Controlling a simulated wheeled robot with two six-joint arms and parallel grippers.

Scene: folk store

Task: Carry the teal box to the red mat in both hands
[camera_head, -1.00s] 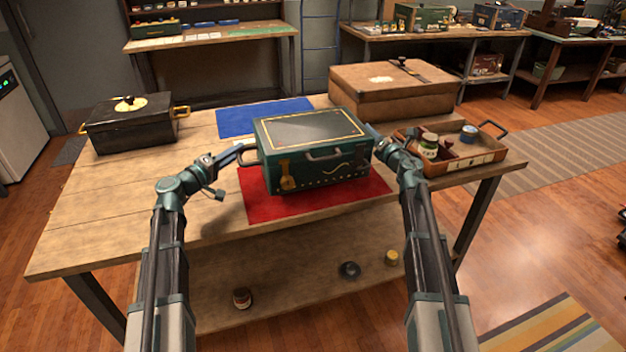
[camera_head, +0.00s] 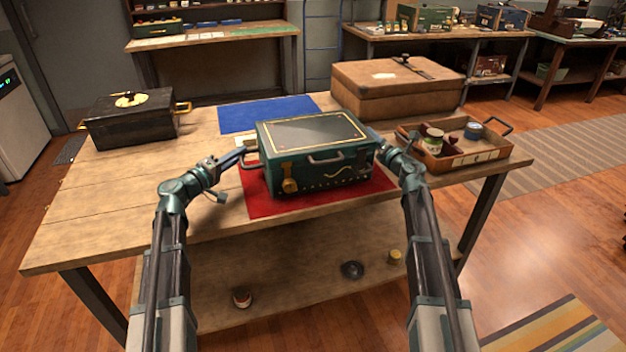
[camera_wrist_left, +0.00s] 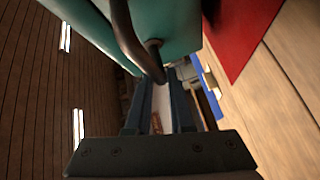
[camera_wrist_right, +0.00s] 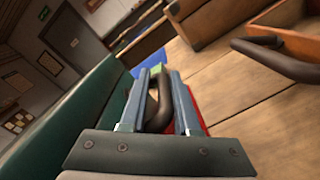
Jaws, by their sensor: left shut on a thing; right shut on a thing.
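The teal box (camera_head: 330,165) has a dark gold-lined lid and metal side handles. In the head view it is over the red mat (camera_head: 270,206), whose front and side edges show around it. I cannot tell if its underside touches the mat. My left gripper (camera_head: 243,155) is shut on the box's left handle, a dark bar seen between the fingers in the left wrist view (camera_wrist_left: 150,65). My right gripper (camera_head: 379,142) is shut on the right handle, which shows between the fingers in the right wrist view (camera_wrist_right: 160,105). Part of the mat is hidden under the box.
A blue mat (camera_head: 265,114) lies behind the box. A brown case (camera_head: 395,98) stands at the back right. An orange-brown tray (camera_head: 480,157) with jars sits close to my right arm. A black box (camera_head: 128,125) stands at the far left.

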